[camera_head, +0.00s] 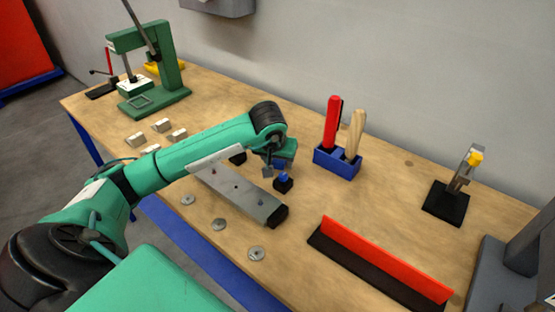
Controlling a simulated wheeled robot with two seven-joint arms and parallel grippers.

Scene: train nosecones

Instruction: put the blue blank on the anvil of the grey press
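A small blue piece (284,177), which looks like the blue blank, shows at the top of a small black block on the bench, just behind the grey metal bar. My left gripper (275,172) hangs down right over it, beside or around it; I cannot tell whether it touches it or how far its fingers are apart. A grey machine (492,270), which looks like the grey press, is cut off at the right edge; its anvil cannot be made out. My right gripper is not in view.
A green press (170,70) stands at the far left. A blue holder (336,164) carries red and wooden handles. A red-faced rail (385,260) lies at the front right, near a black-based stand (446,204). Several washers and pale blocks lie on the wooden bench (395,205).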

